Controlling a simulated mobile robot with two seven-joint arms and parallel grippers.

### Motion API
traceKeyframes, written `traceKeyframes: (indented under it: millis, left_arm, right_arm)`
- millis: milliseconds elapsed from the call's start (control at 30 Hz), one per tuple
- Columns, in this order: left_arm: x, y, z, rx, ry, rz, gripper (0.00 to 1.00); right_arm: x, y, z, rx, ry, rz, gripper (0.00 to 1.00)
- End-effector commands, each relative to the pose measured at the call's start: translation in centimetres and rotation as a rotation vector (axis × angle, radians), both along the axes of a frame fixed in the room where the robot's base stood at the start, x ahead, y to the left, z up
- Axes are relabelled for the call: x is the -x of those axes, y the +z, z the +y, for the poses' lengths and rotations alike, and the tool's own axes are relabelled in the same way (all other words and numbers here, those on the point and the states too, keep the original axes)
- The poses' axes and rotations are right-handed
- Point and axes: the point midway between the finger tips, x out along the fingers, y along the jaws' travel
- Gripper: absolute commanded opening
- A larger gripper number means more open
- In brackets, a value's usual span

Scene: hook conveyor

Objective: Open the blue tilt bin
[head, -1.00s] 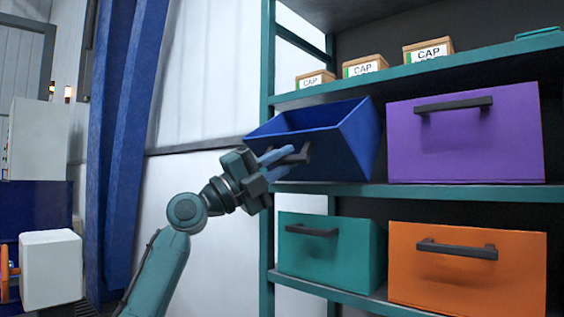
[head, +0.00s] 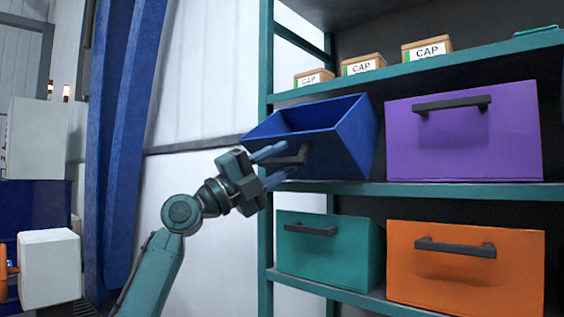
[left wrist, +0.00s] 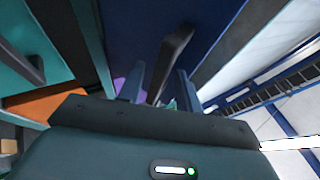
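The blue tilt bin (head: 345,138) sits at the left of the middle shelf, tilted forward with its top opening showing. Its dark handle (head: 298,157) is on the front face. My left gripper (head: 288,160) is at the handle with its two fingers spread apart. In the left wrist view the handle (left wrist: 173,58) lies between the open fingers, with a gap on each side. The fingers partly hide the handle in the head view. My right gripper is in neither view.
A purple bin (head: 465,135) stands right of the blue bin. A teal bin (head: 330,250) and an orange bin (head: 465,275) stand on the shelf below. Small boxes marked CAP (head: 363,66) stand on the top shelf. The teal rack post (head: 266,210) is close to my gripper.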

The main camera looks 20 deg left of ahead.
Motion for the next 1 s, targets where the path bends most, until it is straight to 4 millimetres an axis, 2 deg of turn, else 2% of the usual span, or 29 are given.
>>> traceKeyframes:
  millis: [300, 533, 700, 1000]
  left_arm:
    - [4.0, -3.5, 4.2, -0.003, 0.002, 0.004, 0.35]
    - [6.5, -5.4, 6.7, -0.004, 0.0, 0.004, 0.35]
    - [7.4, -5.9, 7.5, -0.003, -0.001, 0.003, 0.35]
    - [7.5, -6.0, 7.7, -0.003, -0.001, 0.003, 0.35]
  right_arm:
    - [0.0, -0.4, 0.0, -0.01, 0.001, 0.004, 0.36]
    - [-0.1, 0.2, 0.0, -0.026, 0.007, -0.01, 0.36]
    - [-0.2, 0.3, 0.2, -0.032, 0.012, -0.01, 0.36]
    - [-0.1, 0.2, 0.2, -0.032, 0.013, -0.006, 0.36]
